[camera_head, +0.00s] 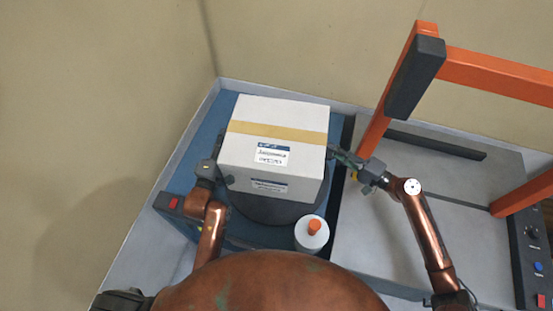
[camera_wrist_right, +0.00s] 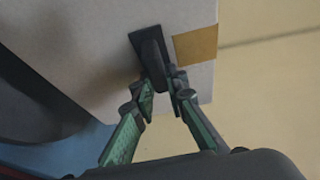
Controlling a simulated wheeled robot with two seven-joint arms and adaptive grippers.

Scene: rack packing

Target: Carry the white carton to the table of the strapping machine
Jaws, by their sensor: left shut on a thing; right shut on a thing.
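The white carton (camera_head: 272,158), with a tan tape band and labels, is over a dark round turntable (camera_head: 262,208) on a blue base; I cannot tell if it touches the turntable. My left gripper (camera_head: 218,177) is at the carton's left side, shut on it; its fingertips are largely hidden. My right gripper (camera_head: 338,154) is at the right side. In the right wrist view its fingers (camera_wrist_right: 160,92) are shut on a dark handle (camera_wrist_right: 152,58) on the carton's wall. The strapping machine's grey table (camera_head: 385,240) lies to the right, under an orange arch (camera_head: 490,75).
A white cylinder with an orange cap (camera_head: 312,234) stands in front of the carton. A red button (camera_head: 173,203) is on the blue base's left corner. The arch's near post (camera_head: 392,95) has a dark pad. A control panel (camera_head: 535,255) is at far right. The table is largely clear.

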